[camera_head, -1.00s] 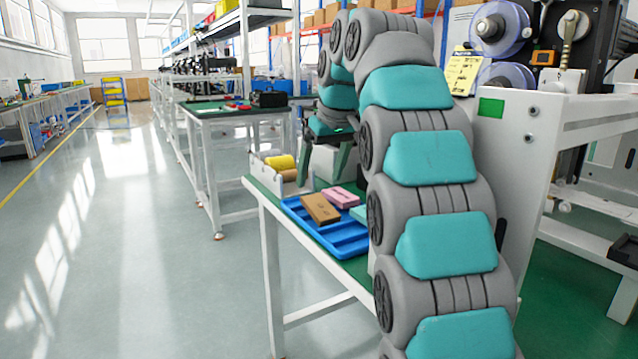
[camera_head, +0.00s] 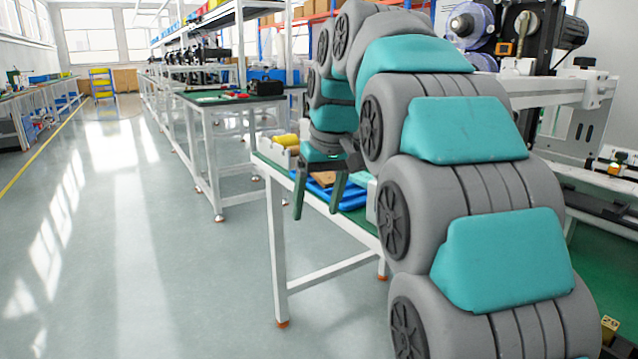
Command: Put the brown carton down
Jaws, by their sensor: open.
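The brown carton (camera_head: 325,178) lies in the blue tray (camera_head: 361,201) on the green-topped table; only a small part of it shows behind my gripper. My gripper (camera_head: 317,212) hangs with its two green fingers apart and pointing down, in front of the tray's left part in this view. Nothing shows held between the fingers. A pale green item (camera_head: 361,178) shows at the tray's right. My arm and fingers hide much of the tray.
A white holder with yellow rolls (camera_head: 286,141) stands at the table's far left corner. Another workbench (camera_head: 226,99) with a black box stands farther back. Machinery (camera_head: 560,90) stands to the right. The floor at left is open.

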